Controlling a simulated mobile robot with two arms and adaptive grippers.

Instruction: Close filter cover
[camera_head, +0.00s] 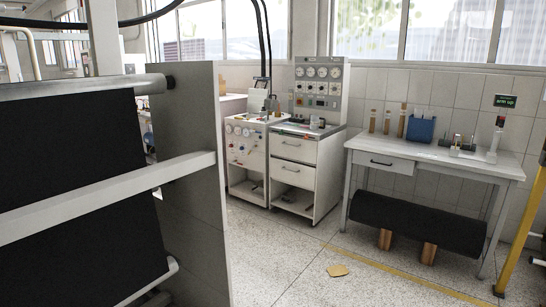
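I cannot make out a filter or a filter cover in the head view. Neither of my grippers shows in this view. A large machine stands close on the left, with a black sheet (75,190) hanging on light rollers and a grey side panel (190,170). A white bar (110,197) crosses in front of the black sheet. The machine's side panel hides part of the room behind it.
Two white cabinets with gauges, a lower one (245,150) and a taller one (316,90), stand at the back. A table (440,157) bears a blue box (421,129) and bottles. A black roll (420,218) lies underneath. A yellow post (525,235) stands right. The middle floor is mostly clear.

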